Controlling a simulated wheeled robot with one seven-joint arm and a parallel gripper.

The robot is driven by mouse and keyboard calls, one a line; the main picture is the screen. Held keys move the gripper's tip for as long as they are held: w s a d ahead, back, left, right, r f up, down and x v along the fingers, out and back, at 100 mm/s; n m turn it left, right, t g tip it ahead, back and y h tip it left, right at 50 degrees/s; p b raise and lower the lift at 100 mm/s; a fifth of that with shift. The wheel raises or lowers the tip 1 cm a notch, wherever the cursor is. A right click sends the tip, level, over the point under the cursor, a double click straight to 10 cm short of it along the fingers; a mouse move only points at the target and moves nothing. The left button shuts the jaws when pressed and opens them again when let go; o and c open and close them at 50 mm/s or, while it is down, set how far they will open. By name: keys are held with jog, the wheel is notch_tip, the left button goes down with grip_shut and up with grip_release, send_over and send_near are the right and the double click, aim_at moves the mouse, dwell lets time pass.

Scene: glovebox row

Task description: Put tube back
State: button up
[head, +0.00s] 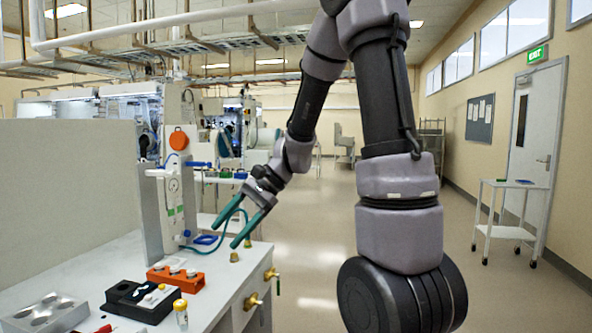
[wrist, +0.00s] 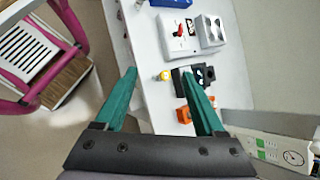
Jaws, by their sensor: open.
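A small clear tube with a yellow cap (head: 181,314) stands upright on the white bench, beside the front right corner of a black block (head: 125,310). Its yellow cap also shows in the wrist view (wrist: 164,76), between my fingertips in the picture but well beyond them. The black block has round holes and some white pieces on top. An orange block (head: 186,283) with several pale round tops sits behind it. My gripper (head: 226,235) has green fingers and is open and empty above the bench's right edge. In the wrist view my gripper (wrist: 160,74) has nothing between its fingers.
A metal block with round wells (head: 45,312) lies at the bench's front left. A white upright panel (head: 172,195) with a hose stands behind the orange block. Brass valves (head: 253,301) stick out from the bench side.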

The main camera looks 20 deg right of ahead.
jog(key=s+d+r+n+t+h, duration=0.5)
jog(key=s+d+r+t+h, duration=0.2)
jog(key=s+d+r, duration=0.4)
notch_tip(320, 180, up, 4)
jog(key=shift+d+f+n+t, duration=0.1)
jog(key=shift+d+n+t, duration=0.2)
jog(key=shift+d+n, duration=0.1)
dwell(0.5)
